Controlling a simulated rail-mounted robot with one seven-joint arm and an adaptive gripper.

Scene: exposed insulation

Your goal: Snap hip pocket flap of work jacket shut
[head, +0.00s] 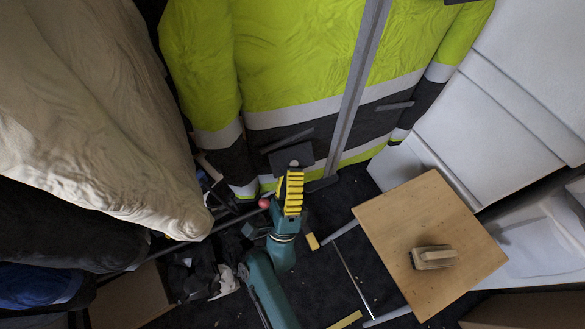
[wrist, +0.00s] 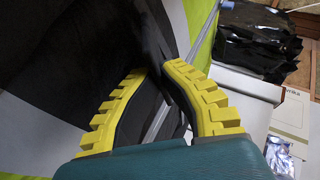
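The work jacket (head: 285,55) hangs at the top of the head view, yellow-green with silver bands and a dark lower part. Its dark grey hip pocket flap (head: 289,158) is at the hem, left of the grey front strip, and appears to stick out from the jacket. My gripper (head: 294,172), with yellow ribbed fingers, is at the flap's lower edge. In the wrist view its fingertips (wrist: 157,70) are close together, with dark fabric (wrist: 150,95) between and behind them. Whether they pinch the flap cannot be told. The snap is not visible.
A wooden-topped stool (head: 400,225) with a brush-like block (head: 434,257) stands on the right. A beige cloth (head: 85,110) hangs on the left. Dark clutter (head: 200,275) lies beside my arm. White panels (head: 500,110) stand right of the jacket.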

